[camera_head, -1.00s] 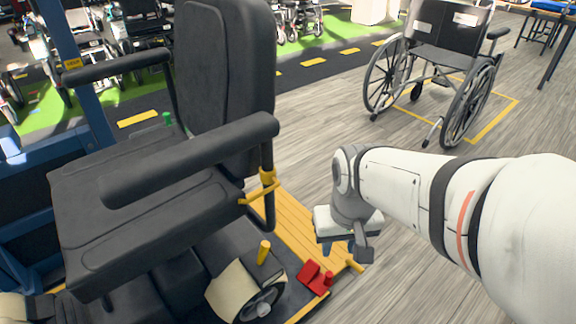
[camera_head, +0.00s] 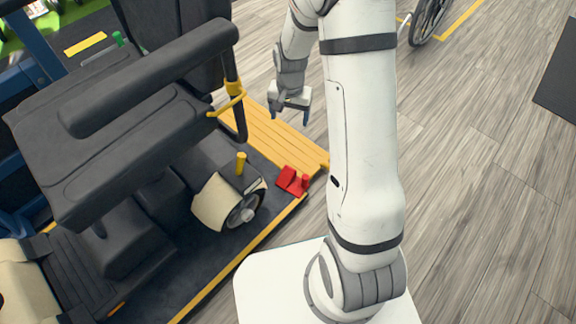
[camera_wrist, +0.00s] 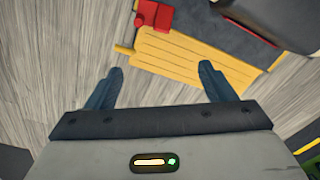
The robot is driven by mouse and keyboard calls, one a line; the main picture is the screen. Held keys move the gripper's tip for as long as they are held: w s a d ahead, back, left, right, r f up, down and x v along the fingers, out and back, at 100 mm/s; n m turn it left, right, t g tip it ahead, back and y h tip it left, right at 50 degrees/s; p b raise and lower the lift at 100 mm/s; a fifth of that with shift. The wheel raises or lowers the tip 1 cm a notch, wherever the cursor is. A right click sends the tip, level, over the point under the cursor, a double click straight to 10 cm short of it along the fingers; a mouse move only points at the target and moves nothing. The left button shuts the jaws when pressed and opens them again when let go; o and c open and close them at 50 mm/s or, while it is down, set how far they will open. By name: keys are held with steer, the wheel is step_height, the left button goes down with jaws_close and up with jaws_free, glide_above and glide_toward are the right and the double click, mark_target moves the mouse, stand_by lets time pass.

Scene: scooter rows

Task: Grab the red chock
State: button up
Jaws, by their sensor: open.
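The red chock (camera_head: 292,180) sits on the dark platform beside the scooter's cream-covered wheel, near the platform's yellow edge. It has a wedge part and a small upright red knob. In the wrist view the red chock (camera_wrist: 154,14) is at the top edge, partly cut off, beyond the fingertips. My gripper (camera_head: 289,116) is above the yellow slatted ramp, behind the chock in the head view. Its two blue fingers (camera_wrist: 160,72) are spread apart with nothing between them.
The black scooter seat and armrest (camera_head: 150,75) stand left of my gripper. A yellow peg (camera_head: 240,163) rises by the wheel (camera_head: 245,210). The yellow ramp (camera_head: 270,132) lies beneath my gripper. A wheelchair wheel (camera_head: 428,18) is at the top.

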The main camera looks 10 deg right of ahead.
steer(key=w+f+m+p, duration=0.1)
steer(key=w+f+m, duration=0.3)
steer(key=f, duration=1.2)
steer(key=m, duration=0.2)
glide_above(286, 174)
steer(key=shift+g, duration=0.3)
steer(key=f, duration=1.7)
steer(key=shift+s+d+f, duration=0.2)
steer(key=shift+s+f, duration=0.1)
steer(key=shift+s, duration=0.1)
steer(key=f+b, duration=0.1)
steer(key=f, duration=0.1)
steer(key=f+b, duration=0.1)
steer(key=f, duration=0.2)
steer(key=shift+w+a+f+b, duration=0.2)
steer(key=shift+w+f+b, duration=0.1)
steer(key=shift+b, duration=0.1)
steer(key=shift+r, duration=0.1)
steer(key=shift+c, duration=0.4)
steer(key=c, duration=1.2)
